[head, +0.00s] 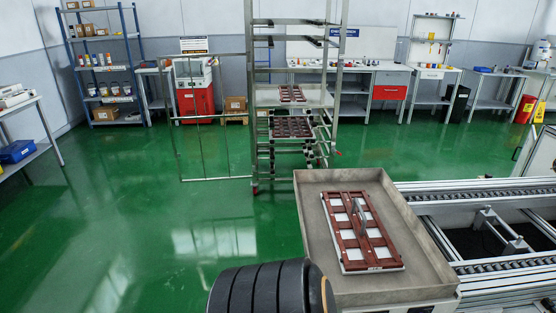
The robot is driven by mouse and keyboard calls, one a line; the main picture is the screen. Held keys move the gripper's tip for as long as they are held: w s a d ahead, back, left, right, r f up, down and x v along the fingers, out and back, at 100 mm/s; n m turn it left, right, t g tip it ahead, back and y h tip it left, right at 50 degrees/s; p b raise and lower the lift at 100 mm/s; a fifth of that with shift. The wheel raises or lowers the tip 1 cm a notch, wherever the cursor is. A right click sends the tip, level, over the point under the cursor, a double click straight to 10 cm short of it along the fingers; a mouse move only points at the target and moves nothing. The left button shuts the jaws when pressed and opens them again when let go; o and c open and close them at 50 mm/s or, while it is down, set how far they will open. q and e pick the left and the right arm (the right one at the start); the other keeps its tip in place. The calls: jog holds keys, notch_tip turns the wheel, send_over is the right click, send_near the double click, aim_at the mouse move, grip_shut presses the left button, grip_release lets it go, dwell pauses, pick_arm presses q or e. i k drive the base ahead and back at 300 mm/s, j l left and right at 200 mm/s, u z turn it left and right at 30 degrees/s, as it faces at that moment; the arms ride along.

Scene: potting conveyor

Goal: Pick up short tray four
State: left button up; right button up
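A reddish-brown tray (361,231) with white rectangular openings and a grey upright handle in its middle lies flat in a shallow grey bin at the lower right. Its front edge carries a small label, too small to read. Two dark red trays with several round holes rest on the tall metal rack: one on a middle shelf (292,127) and one above it (291,94). I cannot tell which tray is number four. Neither of my grippers is in view.
The grey bin (312,237) has raised walls around the tray. A conveyor frame (480,187) adjoins it on the right. The metal rack (334,100) stands behind the bin. Green floor (120,210) is open to the left. Shelves and workbenches line the back wall.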

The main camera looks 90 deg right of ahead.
aim_at(363, 244)
jog(key=z, duration=3.4)
jog(key=i+l+u, duration=0.25)
jog(key=l, duration=0.15)
jog(key=l+u, duration=0.25)
jog(key=l, duration=0.15)
jog(key=i+l+u, duration=0.1)
jog(key=l+u, duration=0.15)
jog(key=l, duration=0.2)
jog(key=l+u, duration=0.25)
jog(key=l, duration=0.2)
jog(key=i, duration=0.05)
